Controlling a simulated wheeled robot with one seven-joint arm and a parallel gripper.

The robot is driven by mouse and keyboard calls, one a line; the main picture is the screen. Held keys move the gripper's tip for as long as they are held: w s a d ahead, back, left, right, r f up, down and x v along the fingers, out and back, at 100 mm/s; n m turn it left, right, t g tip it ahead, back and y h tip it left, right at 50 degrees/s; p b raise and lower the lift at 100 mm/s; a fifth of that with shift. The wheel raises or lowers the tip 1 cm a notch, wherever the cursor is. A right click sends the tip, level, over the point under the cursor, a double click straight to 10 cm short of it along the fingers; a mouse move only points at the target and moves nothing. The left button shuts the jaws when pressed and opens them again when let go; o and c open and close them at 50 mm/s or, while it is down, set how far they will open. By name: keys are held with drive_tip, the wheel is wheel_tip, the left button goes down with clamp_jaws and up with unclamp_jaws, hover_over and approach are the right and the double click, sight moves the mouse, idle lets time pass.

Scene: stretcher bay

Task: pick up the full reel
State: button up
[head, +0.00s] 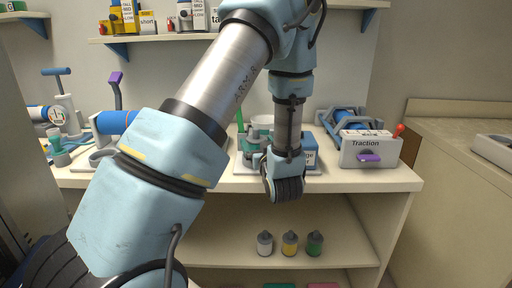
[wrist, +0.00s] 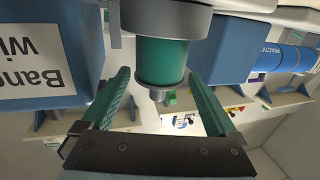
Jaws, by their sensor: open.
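In the wrist view a reel (wrist: 162,60) with a thick green winding shows ahead of my gripper, under a wide grey round part, with a small grey tip at its near end. My gripper (wrist: 158,78) is open, with one green-padded finger on each side of the reel's near end. There is a gap on both sides, and I see no contact. In the head view my arm hides the fingers and most of this spot on the counter.
A blue box (wrist: 55,45) with an upside-down bandage label is close to the left finger. In the head view a grey Traction box (head: 370,150) stands to the right. Several small bottles (head: 289,244) stand on the shelf below. Free room shows at the counter's front right edge.

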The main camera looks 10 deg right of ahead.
sight(254, 136)
drive_tip(key=shift+w+a+p, duration=0.15)
drive_tip(key=shift+w+p, duration=0.8)
drive_tip(key=shift+w, duration=1.7)
